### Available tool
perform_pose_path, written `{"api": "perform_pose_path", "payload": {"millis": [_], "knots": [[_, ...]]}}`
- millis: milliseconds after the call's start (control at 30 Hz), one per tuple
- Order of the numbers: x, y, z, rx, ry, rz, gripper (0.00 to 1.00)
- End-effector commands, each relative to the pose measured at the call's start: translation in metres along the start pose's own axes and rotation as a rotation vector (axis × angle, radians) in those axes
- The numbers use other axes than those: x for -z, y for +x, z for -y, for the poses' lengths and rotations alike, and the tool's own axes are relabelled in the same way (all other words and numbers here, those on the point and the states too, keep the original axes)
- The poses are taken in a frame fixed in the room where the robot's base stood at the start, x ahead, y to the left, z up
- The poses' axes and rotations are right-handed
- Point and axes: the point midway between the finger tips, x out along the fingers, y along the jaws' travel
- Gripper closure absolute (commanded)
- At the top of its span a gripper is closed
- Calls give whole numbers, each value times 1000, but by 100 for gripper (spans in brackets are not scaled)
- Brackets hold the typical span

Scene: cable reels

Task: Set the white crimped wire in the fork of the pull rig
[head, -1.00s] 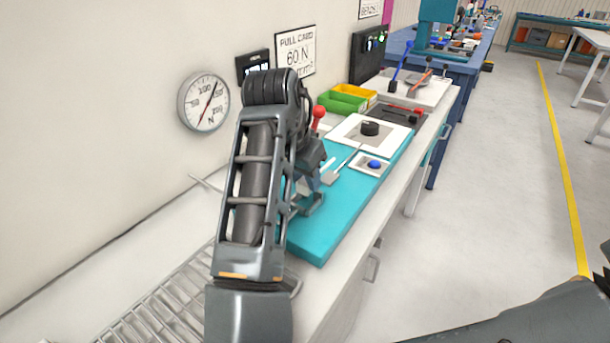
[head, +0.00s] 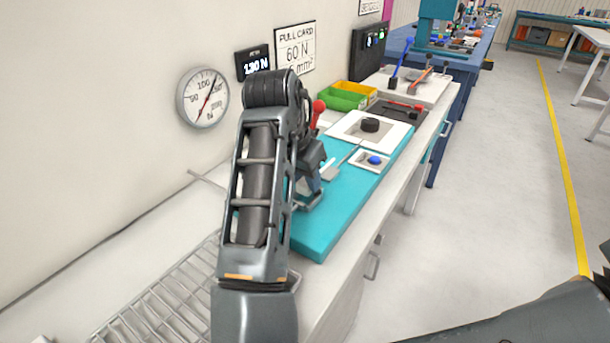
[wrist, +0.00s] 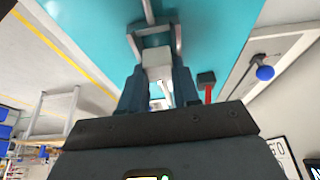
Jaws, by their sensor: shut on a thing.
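In the wrist view my gripper (wrist: 157,90) has its two dark blue fingers closed on a pale grey-white block, which I take to be the end of the white crimped wire (wrist: 157,62). A grey metal fork (wrist: 155,30) of the pull rig lies just beyond it over the teal base; the block is at or between its prongs, and I cannot tell if it is seated. In the head view my arm hides most of the rig; the teal base (head: 318,238) shows, with my gripper (head: 311,190) low over its near part.
A red-knobbed lever (head: 319,106) rises behind my wrist. A wire rack (head: 165,300) lies at the near left. A dial gauge (head: 203,97) hangs on the wall.

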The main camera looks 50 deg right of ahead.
Motion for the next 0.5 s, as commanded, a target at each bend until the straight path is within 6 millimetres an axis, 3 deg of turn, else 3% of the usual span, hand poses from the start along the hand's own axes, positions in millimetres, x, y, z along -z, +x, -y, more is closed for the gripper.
{"api": "perform_pose_path", "payload": {"millis": [400,433,500], "knots": [[-5,12,0,0,0,0,100],[-5,11,0,1,0,0,67],[-4,10,0,0,0,1,60]]}}
